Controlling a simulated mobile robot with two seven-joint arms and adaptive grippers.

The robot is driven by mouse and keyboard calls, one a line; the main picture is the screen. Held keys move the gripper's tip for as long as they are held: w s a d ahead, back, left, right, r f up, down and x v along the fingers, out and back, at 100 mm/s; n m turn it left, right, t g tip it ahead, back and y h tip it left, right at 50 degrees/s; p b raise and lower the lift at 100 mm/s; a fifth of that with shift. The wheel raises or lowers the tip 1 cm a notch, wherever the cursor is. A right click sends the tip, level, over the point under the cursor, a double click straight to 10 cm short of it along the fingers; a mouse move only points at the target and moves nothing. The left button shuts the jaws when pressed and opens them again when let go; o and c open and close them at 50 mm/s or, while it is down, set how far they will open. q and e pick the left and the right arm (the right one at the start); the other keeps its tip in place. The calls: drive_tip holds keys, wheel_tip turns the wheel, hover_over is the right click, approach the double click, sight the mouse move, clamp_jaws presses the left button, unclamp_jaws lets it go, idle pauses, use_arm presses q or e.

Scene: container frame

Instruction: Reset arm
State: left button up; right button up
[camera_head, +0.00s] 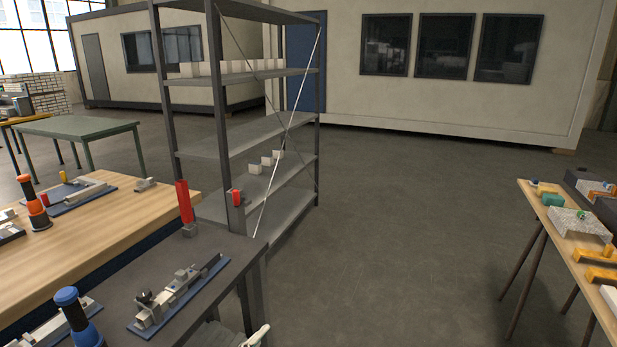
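Neither of my grippers can be made out in the head view, and no arm of mine clearly shows. A small pale piece (257,335) pokes up at the bottom edge, and I cannot tell what it belongs to. The task names no object to handle.
A dark workbench (225,290) with a clamp fixture on a blue plate (180,295) and a blue-topped tool (75,318) is at lower left. A wooden bench (110,225) adjoins it. A metal shelf (245,150) stands behind. A wooden table (560,245) is right. Floor between is clear.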

use_arm(q)
drive_tip(key=s+a+f+n+g+y, duration=0.2)
drive_tip(key=s+a+f+n, duration=0.1)
drive_tip(key=f, duration=0.5)
drive_tip(key=s+a+f+n+g+y, duration=0.1)
drive_tip(key=s+a+f+n+y, duration=0.2)
drive_tip(key=s+a+f, duration=0.2)
drive_tip(key=s+a+f+n+g+y, duration=0.2)
drive_tip(key=s+a+f, duration=0.3)
drive_tip(key=f, duration=0.6)
drive_tip(key=shift+s+n+g+y, duration=0.3)
drive_tip(key=shift+s+n+y, duration=0.3)
drive_tip(key=shift+s+n, duration=0.25)
drive_tip(key=shift+f, duration=0.1)
